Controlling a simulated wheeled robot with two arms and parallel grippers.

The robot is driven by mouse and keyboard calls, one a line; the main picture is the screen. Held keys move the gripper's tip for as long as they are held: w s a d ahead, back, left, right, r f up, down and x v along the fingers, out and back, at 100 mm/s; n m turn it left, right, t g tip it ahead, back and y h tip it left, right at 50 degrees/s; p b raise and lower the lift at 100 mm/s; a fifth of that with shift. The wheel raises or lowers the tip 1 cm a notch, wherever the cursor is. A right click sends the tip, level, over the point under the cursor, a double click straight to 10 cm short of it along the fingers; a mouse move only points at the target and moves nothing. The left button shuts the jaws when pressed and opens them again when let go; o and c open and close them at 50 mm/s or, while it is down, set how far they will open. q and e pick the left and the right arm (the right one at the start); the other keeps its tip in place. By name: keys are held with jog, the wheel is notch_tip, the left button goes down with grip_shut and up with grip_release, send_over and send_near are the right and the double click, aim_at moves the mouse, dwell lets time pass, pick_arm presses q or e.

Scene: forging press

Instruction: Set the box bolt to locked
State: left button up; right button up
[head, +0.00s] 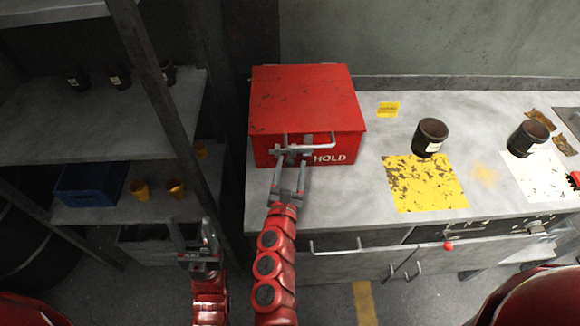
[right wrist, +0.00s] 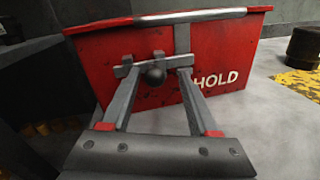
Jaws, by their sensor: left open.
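The red box (head: 305,95) marked HOLD stands on the grey bench, lid down. Its grey bolt (head: 292,150) lies across the front face below a bar handle (right wrist: 190,17). In the right wrist view the bolt (right wrist: 126,71) is a short horizontal bar with a dark round knob (right wrist: 155,75). My right gripper (head: 289,172) is at the box front. Its two fingers stand apart on either side of the knob, with gaps showing. Whether the bolt is locked I cannot tell. My left gripper (head: 192,236) is open and empty, low, in front of the shelf.
Dark jars (head: 430,137) stand on the bench to the right, near a yellow mat (head: 425,184) and a white mat (head: 540,176). A shelf with a blue crate (head: 92,184) and yellow cups (head: 176,189) is at left. Drawer handles (head: 335,248) project from the bench front.

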jog(key=shift+a, duration=0.1)
jog(key=shift+s+a, duration=0.1)
jog(key=shift+s, duration=0.2)
jog(key=s+a+p, duration=0.3)
jog(key=s+p, duration=0.1)
jog(key=s, duration=1.2)
jog(key=shift+s, duration=0.25)
